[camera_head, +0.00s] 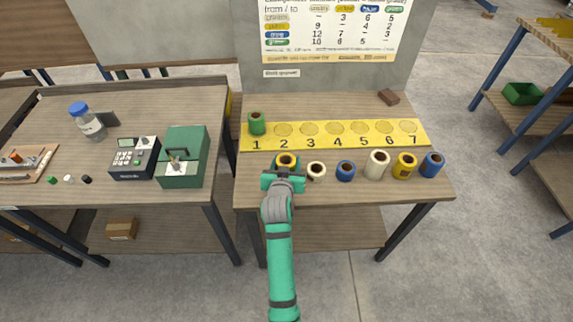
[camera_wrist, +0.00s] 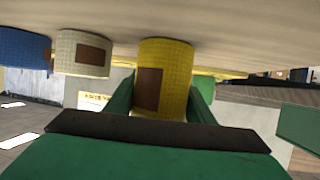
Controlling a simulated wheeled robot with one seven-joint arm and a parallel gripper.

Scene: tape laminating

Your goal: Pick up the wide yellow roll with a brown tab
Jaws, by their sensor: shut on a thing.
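A yellow roll (camera_head: 287,160) stands at the front of the table, left end of the front row. In the wrist view, which appears upside down, this yellow roll (camera_wrist: 172,58) shows a brown tab (camera_wrist: 150,90) on its side. My gripper (camera_head: 284,176) is shut on it, with green fingers on both sides; the gripper also shows in the wrist view (camera_wrist: 160,100). The roll is upright, at or very near the tabletop; I cannot tell if it touches. A second yellow roll (camera_head: 403,168) stands farther right, apart from my gripper.
A white roll (camera_head: 316,173) is close on the right, then a blue roll (camera_head: 346,173), a cream roll (camera_head: 377,165) and another blue roll (camera_head: 432,165). A green roll (camera_head: 257,125) stands at spot 1 of the yellow numbered strip (camera_head: 335,142); spots 2 to 7 are empty.

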